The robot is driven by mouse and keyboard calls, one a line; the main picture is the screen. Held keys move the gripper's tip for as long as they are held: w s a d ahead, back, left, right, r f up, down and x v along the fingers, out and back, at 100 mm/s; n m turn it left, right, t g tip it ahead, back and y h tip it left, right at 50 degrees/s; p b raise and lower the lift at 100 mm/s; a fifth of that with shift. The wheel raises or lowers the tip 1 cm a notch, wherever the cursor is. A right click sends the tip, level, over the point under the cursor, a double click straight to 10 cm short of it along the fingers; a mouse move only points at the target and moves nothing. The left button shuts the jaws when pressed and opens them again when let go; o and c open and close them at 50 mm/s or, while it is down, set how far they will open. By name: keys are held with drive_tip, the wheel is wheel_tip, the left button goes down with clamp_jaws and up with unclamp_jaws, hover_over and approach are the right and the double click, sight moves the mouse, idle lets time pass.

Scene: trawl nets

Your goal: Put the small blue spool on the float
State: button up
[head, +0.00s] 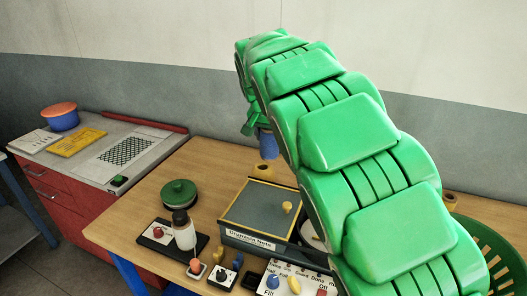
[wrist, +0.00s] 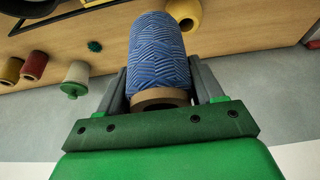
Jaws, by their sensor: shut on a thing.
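My gripper (wrist: 160,84) is shut on a blue wound spool (wrist: 158,48), which sits between its two grey fingers with its tan core end towards the camera. In the head view the blue spool (head: 266,144) hangs under the end of my green arm, above the back of the wooden table. A yellow spool (head: 265,172) stands on the table below it, and it also shows beyond the held spool in the wrist view (wrist: 184,11).
A grey lidded box (head: 262,207) with a yellow knob stands mid-table. A white bottle (head: 184,232) and small switch plates stand in front. A green basket (head: 492,245) is at the right, partly behind my arm. A red cabinet (head: 75,185) stands left.

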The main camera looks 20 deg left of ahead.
drive_tip(key=w+a+f, duration=0.5)
drive_tip(key=w+f, duration=0.3)
drive_tip(key=w, duration=0.1)
drive_tip(key=shift+a, duration=0.35)
drive_tip(key=shift+w+f, duration=0.15)
drive_tip(key=shift+a+f, duration=0.1)
drive_tip(key=shift+f, duration=1.55)
drive_tip(key=shift+f, duration=0.1)
drive_tip(key=o, duration=1.1)
